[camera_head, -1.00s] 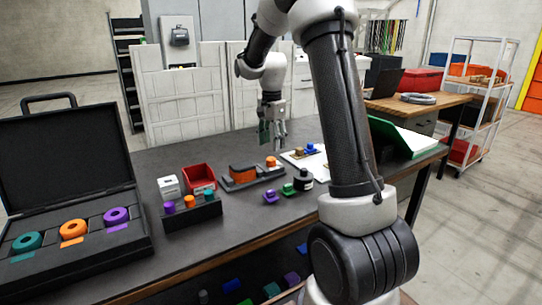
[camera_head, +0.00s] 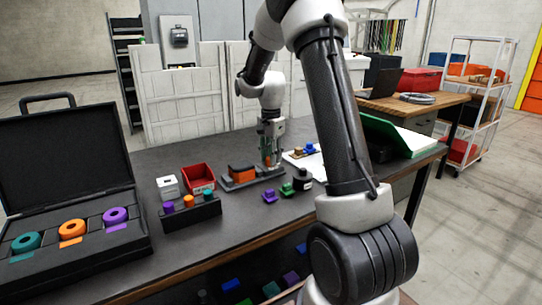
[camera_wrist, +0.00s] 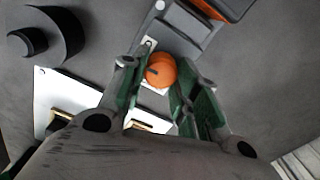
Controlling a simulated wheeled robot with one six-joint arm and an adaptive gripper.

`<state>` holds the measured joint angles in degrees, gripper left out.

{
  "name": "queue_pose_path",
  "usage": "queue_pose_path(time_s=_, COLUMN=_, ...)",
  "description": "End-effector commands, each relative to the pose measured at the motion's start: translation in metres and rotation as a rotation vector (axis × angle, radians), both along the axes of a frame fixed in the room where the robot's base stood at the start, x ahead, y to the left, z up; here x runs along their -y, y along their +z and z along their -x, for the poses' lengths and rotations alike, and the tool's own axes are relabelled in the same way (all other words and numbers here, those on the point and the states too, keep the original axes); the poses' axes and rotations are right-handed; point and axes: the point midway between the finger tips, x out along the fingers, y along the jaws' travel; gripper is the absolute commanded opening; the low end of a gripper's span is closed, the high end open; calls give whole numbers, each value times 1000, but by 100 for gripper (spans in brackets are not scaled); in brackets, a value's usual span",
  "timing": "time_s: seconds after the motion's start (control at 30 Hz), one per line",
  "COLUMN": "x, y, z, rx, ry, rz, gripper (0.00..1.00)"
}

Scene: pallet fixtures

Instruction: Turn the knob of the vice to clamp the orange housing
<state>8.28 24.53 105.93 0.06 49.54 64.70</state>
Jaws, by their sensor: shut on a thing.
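The orange housing (camera_head: 242,173) sits in the grey vice (camera_head: 232,186) on the dark table, in the head view. In the wrist view, the housing (camera_wrist: 228,8) shows at the top edge, on the vice body (camera_wrist: 182,28). The round orange knob (camera_wrist: 160,70) is at the vice's end, with a dark slot mark on its face. My gripper (camera_wrist: 158,82) points down over the knob, with its green-padded fingers shut on it, one on each side.
A white board (camera_head: 308,163) lies to the right. A red bin (camera_head: 200,177) and a holder with coloured knobs (camera_head: 190,212) stand to the left.

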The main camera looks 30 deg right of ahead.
Motion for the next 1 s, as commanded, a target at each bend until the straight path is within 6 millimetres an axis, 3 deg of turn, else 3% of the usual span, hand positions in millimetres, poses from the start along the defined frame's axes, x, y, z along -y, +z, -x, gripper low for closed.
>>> queue_pose_path(time_s=0.47, x=0, y=0, z=-1, rx=0, ry=131, rz=1, gripper=7)
queue_pose_path(time_s=1.0, x=-1, y=0, z=-2, rx=1, ry=621, rz=2, gripper=7)
